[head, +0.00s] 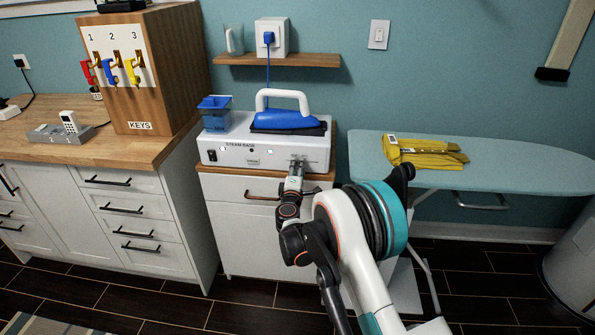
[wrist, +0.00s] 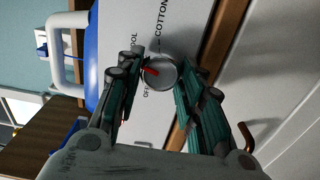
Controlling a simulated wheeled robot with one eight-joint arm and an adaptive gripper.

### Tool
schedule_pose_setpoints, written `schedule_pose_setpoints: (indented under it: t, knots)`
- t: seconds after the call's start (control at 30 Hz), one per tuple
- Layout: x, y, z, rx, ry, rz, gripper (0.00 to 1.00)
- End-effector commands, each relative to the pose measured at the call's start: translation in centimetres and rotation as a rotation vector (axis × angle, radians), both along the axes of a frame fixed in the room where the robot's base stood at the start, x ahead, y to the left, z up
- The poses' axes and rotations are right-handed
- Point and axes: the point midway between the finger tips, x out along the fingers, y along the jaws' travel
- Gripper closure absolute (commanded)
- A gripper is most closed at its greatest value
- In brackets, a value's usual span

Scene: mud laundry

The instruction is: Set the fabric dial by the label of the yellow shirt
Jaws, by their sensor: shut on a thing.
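The fabric dial (wrist: 163,66) is a round grey knob with a red pointer on the front of the white steam base (head: 240,152). My gripper (wrist: 158,75) has one finger on each side of the dial and is shut on it. The red pointer lies toward the left in the wrist view, between OFF and a partly hidden word ending in OL. COTTON is printed above the dial there. In the head view my gripper (head: 297,167) is at the base's right front and hides the dial. The folded yellow shirt (head: 430,158) lies on the ironing board; its pale tags are too small to read.
A blue iron (head: 285,120) with a white handle rests on the base, beside a blue tank (head: 214,112). The ironing board (head: 510,165) stands to the right. A wooden key cabinet (head: 165,75) is on the left counter. A cabinet handle (head: 262,196) sits below the base.

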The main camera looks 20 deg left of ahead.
Motion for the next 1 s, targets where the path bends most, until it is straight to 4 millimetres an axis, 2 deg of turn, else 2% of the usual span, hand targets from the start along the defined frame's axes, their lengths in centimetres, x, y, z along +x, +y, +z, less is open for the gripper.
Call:
schedule_pose_setpoints:
  t: [0.37, 0.87, 0.9, 0.97, 1.0]
  knots:
    - [-0.01, -0.04, -0.02, 0.133, 0.032, -0.001, 0.89]
    - [-0.01, -0.07, -0.03, 0.148, 0.036, -0.001, 0.89]
    - [-0.01, -0.08, -0.04, 0.148, 0.036, -0.001, 0.56]
    - [-0.01, -0.07, -0.03, 0.148, 0.036, -0.001, 0.45]
    - [0.00, -0.07, -0.02, 0.148, 0.036, -0.001, 0.45]
